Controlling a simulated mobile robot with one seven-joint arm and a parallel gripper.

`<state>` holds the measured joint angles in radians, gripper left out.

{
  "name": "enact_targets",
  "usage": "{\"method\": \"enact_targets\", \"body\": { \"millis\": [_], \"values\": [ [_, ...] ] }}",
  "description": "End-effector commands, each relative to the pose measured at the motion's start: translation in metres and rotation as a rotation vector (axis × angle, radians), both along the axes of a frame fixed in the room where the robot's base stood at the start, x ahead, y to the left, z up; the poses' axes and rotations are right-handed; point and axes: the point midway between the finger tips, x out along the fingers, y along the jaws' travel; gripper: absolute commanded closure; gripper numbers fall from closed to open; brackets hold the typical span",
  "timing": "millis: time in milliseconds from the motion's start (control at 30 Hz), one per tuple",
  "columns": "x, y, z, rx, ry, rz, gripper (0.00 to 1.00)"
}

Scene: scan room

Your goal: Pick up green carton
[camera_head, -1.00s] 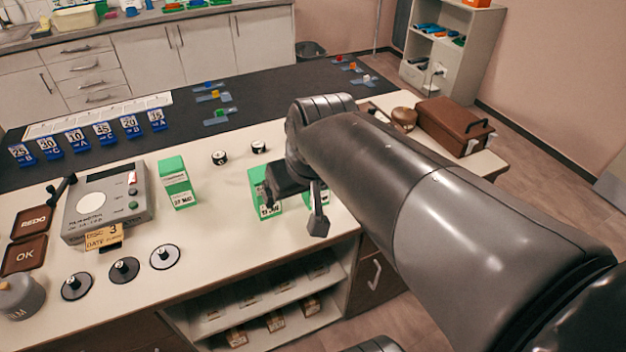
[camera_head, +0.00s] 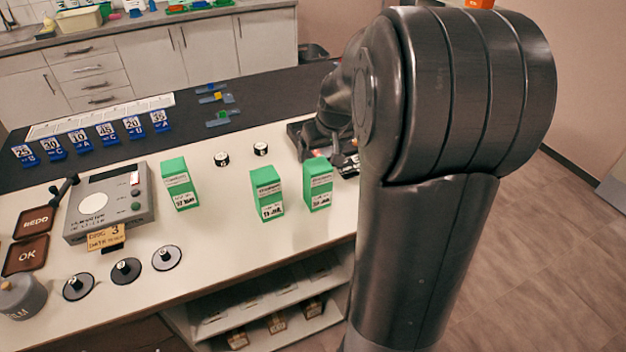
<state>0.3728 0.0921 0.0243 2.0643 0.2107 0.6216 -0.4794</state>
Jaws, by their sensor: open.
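Three green cartons with white labels stand upright on the white counter. The left green carton (camera_head: 180,185) is beside the grey device. The middle green carton (camera_head: 267,194) and the right green carton (camera_head: 318,186) stand close together, a little apart, near the counter's front edge. My gripper (camera_head: 318,150) is open, just behind and above the right carton in the picture. It holds nothing that I can see. My arm hides part of the gripper and the counter to the right.
Several black-knobbed discs (camera_head: 125,270) lie in front. Two small black-and-white cylinders (camera_head: 221,159) stand behind the cartons. Blue numbered stands (camera_head: 82,143) line the back.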

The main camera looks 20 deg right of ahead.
Motion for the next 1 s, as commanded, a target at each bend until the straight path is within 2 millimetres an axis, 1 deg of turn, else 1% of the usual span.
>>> {"method": "enact_targets", "body": {
  "millis": [33, 100, 233, 433, 600, 700, 833, 1000],
  "values": [
    [0.002, 0.0, -0.009, 0.002, 0.005, 0.001, 0.15],
    [0.007, 0.0, -0.02, 0.001, 0.005, 0.0, 0.15],
    [0.012, 0.0, -0.033, 0.001, 0.003, -0.001, 0.15],
    [0.017, 0.0, -0.046, 0.002, 0.003, -0.001, 0.15],
    [0.023, 0.0, -0.071, 0.003, 0.004, -0.001, 0.15],
    [0.028, 0.0, -0.081, 0.001, 0.003, -0.001, 0.15],
    [0.031, 0.0, -0.087, 0.001, 0.001, 0.0, 0.15],
    [0.031, 0.0, -0.088, 0.0, 0.001, 0.0, 0.15]
  ]
}}
